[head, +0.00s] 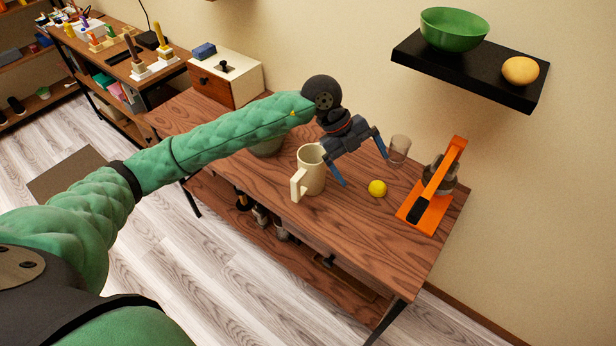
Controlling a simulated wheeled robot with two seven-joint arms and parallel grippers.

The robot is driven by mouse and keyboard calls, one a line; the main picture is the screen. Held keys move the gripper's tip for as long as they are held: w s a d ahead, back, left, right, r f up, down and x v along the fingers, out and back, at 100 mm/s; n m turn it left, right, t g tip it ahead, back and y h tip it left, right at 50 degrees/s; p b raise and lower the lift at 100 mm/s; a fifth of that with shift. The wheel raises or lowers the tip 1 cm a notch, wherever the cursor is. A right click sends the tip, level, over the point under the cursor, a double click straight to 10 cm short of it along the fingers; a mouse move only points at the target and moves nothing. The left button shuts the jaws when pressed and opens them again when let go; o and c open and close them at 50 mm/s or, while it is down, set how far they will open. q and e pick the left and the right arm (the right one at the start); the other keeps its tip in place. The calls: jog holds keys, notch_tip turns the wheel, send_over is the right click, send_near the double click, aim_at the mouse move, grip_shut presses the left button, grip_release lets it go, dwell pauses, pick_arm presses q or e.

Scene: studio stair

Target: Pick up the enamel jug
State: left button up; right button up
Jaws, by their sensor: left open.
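The enamel jug (314,170) is cream-coloured and stands upright on the brown wooden table, with its handle towards the front left. My left gripper (362,171) is open, its two blue-grey fingers spread and pointing down, just right of the jug's rim. One finger appears close beside the jug's right side; I cannot tell whether it touches. Nothing shows between the fingers. My left arm, in green padding, reaches across from the left and hides part of the table behind the jug. My right gripper is not in view.
On the table (368,230), a yellow ball (377,188), a clear glass (399,149) and an orange stand (431,195) are right of the jug. A greenish bowl-like vessel (268,147) is partly hidden behind my arm. A black shelf (465,75) overhangs at upper right.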

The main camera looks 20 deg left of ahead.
aim_at(314, 153)
pick_arm(q)
jog(key=w+a+n+t+y, duration=0.1)
jog(key=w+a+n+y, duration=0.15)
jog(key=a, duration=0.45)
jog(key=w+a+n+y, duration=0.1)
jog(key=w+a+y, duration=0.25)
jog(key=a, duration=0.25)
jog(key=shift+y, duration=0.4)
jog(key=shift+w+a+f+p, duration=0.1)
jog(key=shift+f+p, duration=1.05)
jog(key=shift+f, duration=0.55)
jog(key=shift+a+f+p, duration=0.1)
jog(key=shift+f+p, duration=1.05)
jog(key=shift+f, duration=0.55)
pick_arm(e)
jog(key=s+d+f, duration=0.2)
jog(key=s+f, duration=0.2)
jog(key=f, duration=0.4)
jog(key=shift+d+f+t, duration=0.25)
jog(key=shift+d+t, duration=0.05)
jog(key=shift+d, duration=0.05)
pick_arm(q)
jog(key=c, duration=1.6)
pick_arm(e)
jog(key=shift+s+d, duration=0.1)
